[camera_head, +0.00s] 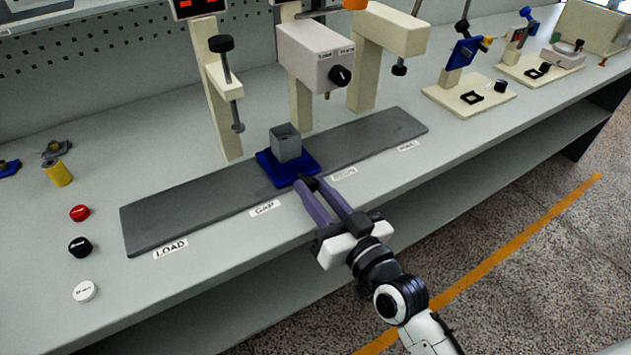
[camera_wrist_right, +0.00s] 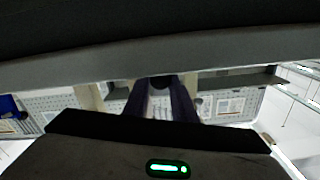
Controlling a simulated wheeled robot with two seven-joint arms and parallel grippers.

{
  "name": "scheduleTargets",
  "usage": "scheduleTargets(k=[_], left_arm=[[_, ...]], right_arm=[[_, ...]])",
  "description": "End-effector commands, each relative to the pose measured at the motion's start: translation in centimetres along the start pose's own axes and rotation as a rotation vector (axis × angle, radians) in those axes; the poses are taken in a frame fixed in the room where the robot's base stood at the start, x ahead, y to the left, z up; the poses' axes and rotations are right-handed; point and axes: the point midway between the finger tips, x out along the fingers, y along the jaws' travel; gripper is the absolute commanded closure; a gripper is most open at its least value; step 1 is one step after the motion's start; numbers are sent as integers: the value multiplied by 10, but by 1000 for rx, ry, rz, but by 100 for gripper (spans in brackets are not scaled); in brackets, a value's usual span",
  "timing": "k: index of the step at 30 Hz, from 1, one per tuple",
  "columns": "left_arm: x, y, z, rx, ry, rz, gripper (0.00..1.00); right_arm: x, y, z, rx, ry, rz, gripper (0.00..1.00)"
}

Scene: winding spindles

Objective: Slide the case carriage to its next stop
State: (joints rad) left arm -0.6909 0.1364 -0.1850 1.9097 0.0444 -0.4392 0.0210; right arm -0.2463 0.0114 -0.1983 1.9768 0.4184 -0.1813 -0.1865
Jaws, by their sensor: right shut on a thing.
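The blue case carriage (camera_head: 272,170) sits on the dark grey track (camera_head: 190,212), with an upright, open-topped grey case (camera_head: 286,144) on it. The carriage is to the right of the GAP label (camera_head: 265,208) and left of the third label (camera_head: 343,173), whose print is too small to read surely. My right gripper (camera_head: 306,182) reaches in from the front and is shut at the carriage's front edge, on a small dark part mostly hidden by the fingers. The purple fingers also show in the right wrist view (camera_wrist_right: 160,100). My left gripper is not in view.
Behind the track stand a post with a black screw (camera_head: 228,90), a box with a black knob (camera_head: 315,55) and a cream bracket (camera_head: 380,40). Red (camera_head: 79,213), black (camera_head: 80,247) and white (camera_head: 84,291) buttons are at left. The track is clear on both sides of the carriage.

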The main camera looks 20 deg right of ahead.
Motion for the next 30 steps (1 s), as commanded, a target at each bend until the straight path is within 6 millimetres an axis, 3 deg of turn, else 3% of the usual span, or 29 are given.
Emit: scheduleTargets(k=[3,4,7,18,30], left_arm=[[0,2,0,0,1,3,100],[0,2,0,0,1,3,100],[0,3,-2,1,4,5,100],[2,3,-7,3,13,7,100],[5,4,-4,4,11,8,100]], right_arm=[[0,2,0,-2,2,3,100],[0,2,0,-2,2,2,71],[0,1,0,-2,1,1,57],[-6,1,1,-2,-1,0,57],[-78,1,2,-3,-3,0,57]])
